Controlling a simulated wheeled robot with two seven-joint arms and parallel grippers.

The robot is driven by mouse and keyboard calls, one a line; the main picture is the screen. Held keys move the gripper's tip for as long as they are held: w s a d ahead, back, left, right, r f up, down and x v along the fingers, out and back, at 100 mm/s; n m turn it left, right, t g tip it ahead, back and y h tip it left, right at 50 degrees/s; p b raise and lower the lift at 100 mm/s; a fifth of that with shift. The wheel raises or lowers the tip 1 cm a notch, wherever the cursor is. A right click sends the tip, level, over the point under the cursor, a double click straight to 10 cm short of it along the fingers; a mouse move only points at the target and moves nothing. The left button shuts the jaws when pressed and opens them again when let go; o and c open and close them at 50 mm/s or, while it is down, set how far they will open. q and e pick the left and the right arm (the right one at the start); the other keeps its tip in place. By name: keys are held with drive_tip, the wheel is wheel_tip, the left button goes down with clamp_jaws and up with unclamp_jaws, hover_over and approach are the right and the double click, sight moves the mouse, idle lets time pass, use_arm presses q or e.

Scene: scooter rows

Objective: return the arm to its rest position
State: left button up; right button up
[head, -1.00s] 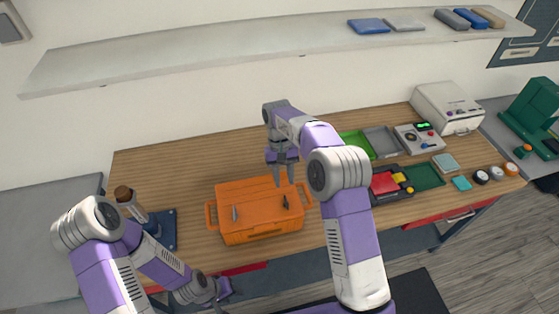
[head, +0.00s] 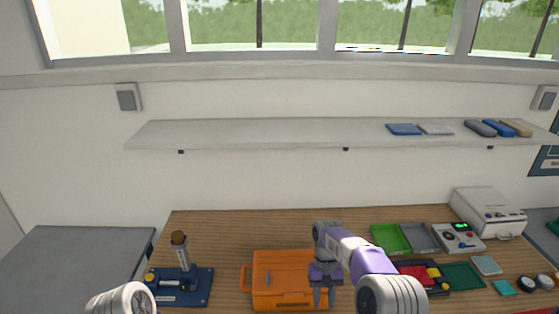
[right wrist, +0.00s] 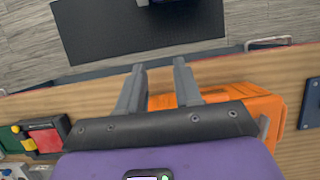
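My right arm reaches over the workbench (head: 215,235). Its gripper (head: 322,294) points down at the right part of the orange case (head: 272,276). In the right wrist view the gripper (right wrist: 158,80) is open, with a clear gap between its two fingers and nothing held. The orange case (right wrist: 235,90) shows behind and beside the right-hand finger there. I cannot tell how high the fingers are above the case. Only a white joint of my left arm shows at the bottom left of the head view; the left gripper is out of view.
A blue stand with an upright handle (head: 180,285) is left of the case. Green and grey trays (head: 390,238), a red-and-yellow item (head: 418,274) and a meter (head: 458,237) are to the right. A wall shelf (head: 270,135) runs above. The bench's back left is clear.

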drive_tip(key=s+a+f+m+t+y+b, duration=0.15)
drive_tip(key=s+f+b, duration=0.3)
drive_tip(key=f, duration=0.85)
drive_tip(key=s+f+n+t+y+b, duration=0.1)
drive_tip(key=s+f+y+b, duration=0.3)
drive_tip(key=f, duration=1)
use_arm(q)
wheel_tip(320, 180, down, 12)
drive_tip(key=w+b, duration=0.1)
drive_tip(key=b, duration=0.2)
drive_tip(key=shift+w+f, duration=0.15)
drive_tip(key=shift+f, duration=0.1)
use_arm(e)
drive_tip(key=s+f+m+t, duration=0.1)
drive_tip(key=s+f, duration=0.2)
drive_tip(key=s, duration=0.4)
drive_tip(key=s+a+f+m+t+h, duration=0.1)
drive_tip(key=s+f, duration=0.2)
drive_tip(key=s, duration=0.4)
drive_tip(key=shift+s+a+f, duration=0.3)
